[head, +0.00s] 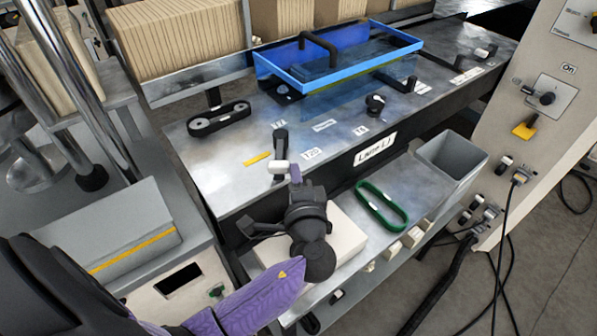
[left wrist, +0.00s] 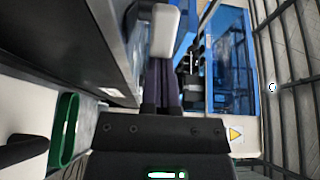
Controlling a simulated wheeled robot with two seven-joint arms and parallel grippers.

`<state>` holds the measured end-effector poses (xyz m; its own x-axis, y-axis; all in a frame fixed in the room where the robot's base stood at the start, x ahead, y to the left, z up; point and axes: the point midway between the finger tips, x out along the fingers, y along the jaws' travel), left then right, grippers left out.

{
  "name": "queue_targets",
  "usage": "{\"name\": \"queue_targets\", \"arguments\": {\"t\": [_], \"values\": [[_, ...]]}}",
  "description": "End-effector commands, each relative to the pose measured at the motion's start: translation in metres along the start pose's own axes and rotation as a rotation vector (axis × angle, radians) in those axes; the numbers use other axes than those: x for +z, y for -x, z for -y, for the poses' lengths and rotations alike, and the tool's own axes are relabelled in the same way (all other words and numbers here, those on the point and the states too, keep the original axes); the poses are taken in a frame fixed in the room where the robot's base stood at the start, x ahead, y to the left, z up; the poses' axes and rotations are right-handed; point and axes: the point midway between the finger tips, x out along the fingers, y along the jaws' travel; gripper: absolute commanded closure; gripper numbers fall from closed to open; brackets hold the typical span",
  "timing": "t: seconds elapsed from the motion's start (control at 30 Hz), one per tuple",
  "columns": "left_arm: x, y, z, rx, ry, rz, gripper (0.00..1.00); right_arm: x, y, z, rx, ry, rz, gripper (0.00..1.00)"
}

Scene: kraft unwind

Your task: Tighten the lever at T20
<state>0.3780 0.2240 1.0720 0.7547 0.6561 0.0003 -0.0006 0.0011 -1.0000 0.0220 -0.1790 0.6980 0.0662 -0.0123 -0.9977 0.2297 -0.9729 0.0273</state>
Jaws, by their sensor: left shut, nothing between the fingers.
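The lever (head: 280,140) beside the label that seems to read T20 (head: 311,154) is black with a white grip end. It stands on the grey metal machine top, near its front edge. My left gripper (head: 295,174) is shut and empty, with its purple fingertips right beside the white end. In the left wrist view the white grip (left wrist: 164,32) shows large just beyond the fingers (left wrist: 161,82). I cannot tell whether they touch. The wrist hides part of the machine's front. My right gripper is not in view.
A blue clear-walled tray (head: 340,62) stands behind on the machine top, with other black knobs and levers around. A green belt loop (head: 381,205) and a grey bin (head: 450,160) sit on the lower shelf. A control panel (head: 545,100) stands at right.

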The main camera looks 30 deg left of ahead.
Motion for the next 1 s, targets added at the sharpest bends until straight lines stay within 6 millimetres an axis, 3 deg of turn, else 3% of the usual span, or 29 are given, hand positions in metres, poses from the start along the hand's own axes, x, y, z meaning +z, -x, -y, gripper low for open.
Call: {"name": "queue_targets", "arguments": {"t": [0.6,1.0], "values": [[0.036,-0.002,-0.001,0.000,-0.004,-0.286,1.00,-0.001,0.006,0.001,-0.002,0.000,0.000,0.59],[0.057,-0.008,-0.001,0.000,0.000,-0.280,1.00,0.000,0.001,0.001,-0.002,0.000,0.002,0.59]]}}
